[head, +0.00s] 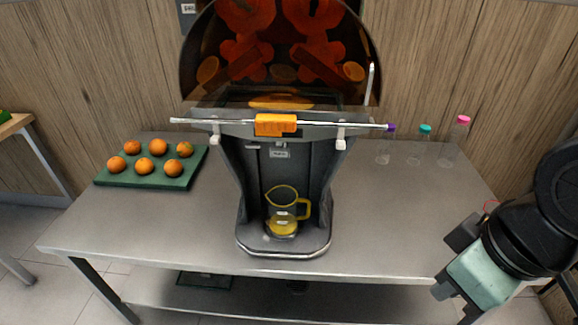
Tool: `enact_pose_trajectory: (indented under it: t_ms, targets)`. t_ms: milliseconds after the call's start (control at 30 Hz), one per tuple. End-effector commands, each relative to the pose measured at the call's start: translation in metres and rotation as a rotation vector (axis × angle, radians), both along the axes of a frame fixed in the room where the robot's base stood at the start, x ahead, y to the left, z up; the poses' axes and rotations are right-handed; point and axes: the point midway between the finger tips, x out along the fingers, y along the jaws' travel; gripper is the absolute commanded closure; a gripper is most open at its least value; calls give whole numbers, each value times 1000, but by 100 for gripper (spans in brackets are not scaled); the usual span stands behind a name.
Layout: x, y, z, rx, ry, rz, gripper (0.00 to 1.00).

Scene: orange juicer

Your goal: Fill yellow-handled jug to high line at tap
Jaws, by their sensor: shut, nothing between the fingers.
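The jug (281,206) with a yellow handle (304,209) stands upright on the base of the orange juicer, below its dark front. It is clear glass or plastic, with yellow liquid in its lower part and a small label; its line marks are too small to read. The juicer (322,168) stands in the middle of the steel table, with an orange block (276,125) on a horizontal bar above the jug. The tap itself cannot be made out. My gripper (455,304) is at the lower right, well apart from the jug, shut and empty.
A green tray (133,182) with several oranges (158,146) lies at the table's left. Three clear bottles with purple, teal and pink caps (463,119) stand at the back right. The steel table (395,215) is clear to the right of the juicer.

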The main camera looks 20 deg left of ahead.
Motion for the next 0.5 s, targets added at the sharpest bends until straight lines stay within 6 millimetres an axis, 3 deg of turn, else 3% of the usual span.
enact_pose_trajectory:
  t_ms: [33, 200, 333, 500]
  targets:
    - [14, 13, -18, 34, -68, 91, 100]
    - [65, 66, -44, 148, -410, 465, 100]
    - [93, 106, -51, 196, -715, 727, 100]
    - [110, 148, -48, 200, -1135, 993, 100]
